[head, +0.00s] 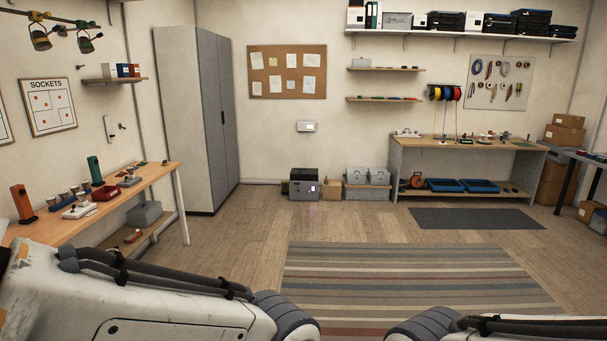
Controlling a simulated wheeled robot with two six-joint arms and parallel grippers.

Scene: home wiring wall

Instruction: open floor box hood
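I cannot make out a floor box with a hood for certain. A grey and dark box (304,186) with a small lit purple-white mark stands on the floor against the back wall, and I cannot tell whether it has a hood. Parts of both my arms cross the bottom of the head view, but neither gripper shows. My arms hide the floor close in front of me.
A striped rug (410,285) lies on the open wooden floor. A dark mat (475,219) lies before the back workbench (465,146). A wooden table (130,190) stands left, a tall grey cabinet (190,120) behind it. Cardboard boxes (556,180) stack at right.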

